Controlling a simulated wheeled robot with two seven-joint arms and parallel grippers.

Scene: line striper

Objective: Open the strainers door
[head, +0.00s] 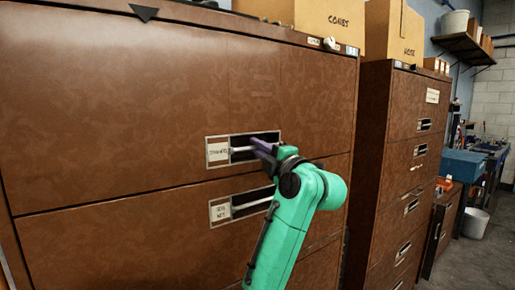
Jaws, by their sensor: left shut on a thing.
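The strainers door (110,115) is a wide brown front on the large cabinet at the left. A white label that seems to read "strainers" (218,152) sits beside its recessed handle (241,149), a light bar in a dark slot. My left gripper (262,149), on a green arm, is at the right part of this slot and is shut on the handle. Its fingertips partly hide the bar. The door looks flush with the cabinet. My right gripper does not show.
Below is another brown front with its own label (220,212) and handle, partly behind my arm. A second brown cabinet (385,165) stands to the right. Cardboard boxes (325,18) sit on top. Open floor (470,262) and a white bucket (475,223) are at the far right.

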